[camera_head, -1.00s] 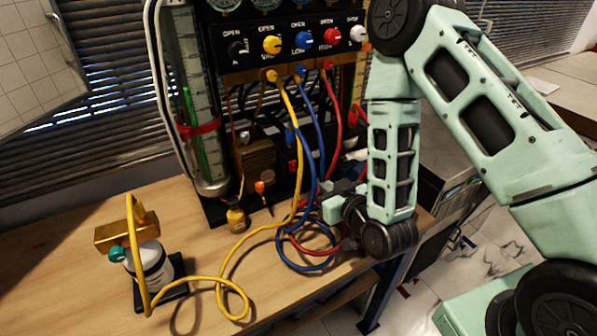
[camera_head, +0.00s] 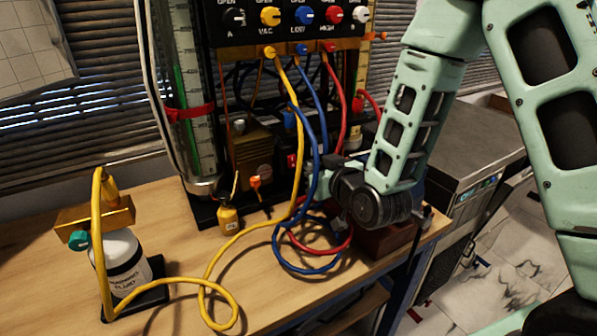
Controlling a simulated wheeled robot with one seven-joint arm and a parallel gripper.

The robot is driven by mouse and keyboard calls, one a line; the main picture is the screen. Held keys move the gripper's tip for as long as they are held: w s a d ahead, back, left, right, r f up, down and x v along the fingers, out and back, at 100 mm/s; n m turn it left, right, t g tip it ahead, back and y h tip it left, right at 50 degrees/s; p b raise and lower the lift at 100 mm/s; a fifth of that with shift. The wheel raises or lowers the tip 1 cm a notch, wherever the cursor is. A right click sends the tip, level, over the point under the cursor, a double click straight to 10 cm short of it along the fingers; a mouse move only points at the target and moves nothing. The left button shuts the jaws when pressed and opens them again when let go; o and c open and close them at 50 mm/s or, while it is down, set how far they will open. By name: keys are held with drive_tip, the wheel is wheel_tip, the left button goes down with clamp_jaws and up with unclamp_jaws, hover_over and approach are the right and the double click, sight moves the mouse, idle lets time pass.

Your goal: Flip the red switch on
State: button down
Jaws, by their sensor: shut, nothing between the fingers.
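The gauge rig (camera_head: 258,30) stands on the wooden bench. A small red piece that looks like the red switch (camera_head: 292,162) sits low on the rig, just left of the yellow and blue hoses. It is too small to tell its position. My gripper (camera_head: 322,165) is shut and empty, pointing left at about the height of the switch. It is just right of the switch, close to the hoses, which partly hide its tips. I cannot tell whether it touches them.
Yellow (camera_head: 299,150), blue (camera_head: 322,130) and red (camera_head: 341,120) hoses hang before the rig and loop on the bench. A white bottle (camera_head: 126,266) stands at the left front. A small yellow bottle (camera_head: 228,219) stands near the rig. Bench space between them is mostly clear.

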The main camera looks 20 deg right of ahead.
sight(292, 156)
drive_tip(key=shift+p+x, duration=0.8)
drive_tip(key=shift+x, duration=2.55)
